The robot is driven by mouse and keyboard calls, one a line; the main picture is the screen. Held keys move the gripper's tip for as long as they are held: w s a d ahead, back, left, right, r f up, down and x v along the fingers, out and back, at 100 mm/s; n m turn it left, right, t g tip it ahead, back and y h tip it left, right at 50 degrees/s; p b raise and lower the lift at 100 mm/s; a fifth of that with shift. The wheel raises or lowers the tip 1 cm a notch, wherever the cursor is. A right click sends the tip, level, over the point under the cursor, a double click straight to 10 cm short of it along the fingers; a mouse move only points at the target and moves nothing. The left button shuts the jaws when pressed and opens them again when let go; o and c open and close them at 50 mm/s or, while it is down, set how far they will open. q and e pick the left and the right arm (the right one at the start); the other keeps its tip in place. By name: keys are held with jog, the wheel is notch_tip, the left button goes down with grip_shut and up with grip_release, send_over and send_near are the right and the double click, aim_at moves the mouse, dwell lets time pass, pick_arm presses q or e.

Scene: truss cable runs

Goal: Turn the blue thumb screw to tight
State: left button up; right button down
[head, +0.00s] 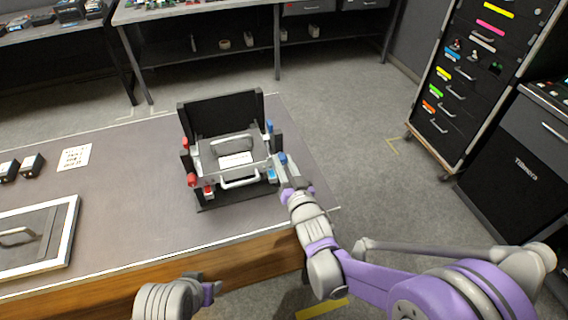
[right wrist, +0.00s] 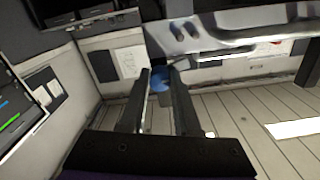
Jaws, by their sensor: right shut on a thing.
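A black device (head: 195,150) with a silver handle stands on the table. Blue parts show on its right side: an upper one (head: 269,126), one at my right gripper (head: 284,168), and a lower one (head: 271,174). In the right wrist view, the blue thumb screw (right wrist: 160,82) sits between the tips of my right gripper (right wrist: 160,78), which is shut on it. The fingers partly hide the screw, and I cannot read how tight it is. My left gripper (head: 208,290) is low in the head view, in front of the table edge; its jaws are too unclear to judge.
Red knobs (head: 192,180) are on the device's left side. A framed panel with a handle (head: 70,230), small black boxes (head: 32,164) and a printed card (head: 75,158) lie on the table's left. A black drawer cabinet (head: 460,90) stands right. Floor between is clear.

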jog(key=n, duration=0.3)
jog(key=shift+n, duration=0.4)
jog(key=n, duration=0.3)
jog(key=shift+n+b, duration=0.3)
jog(key=n, duration=0.4)
jog(key=shift+n, duration=2.1)
jog(key=c, duration=0.6)
grip_release()
jog(key=shift+c, duration=0.2)
jog(key=shift+s, duration=0.1)
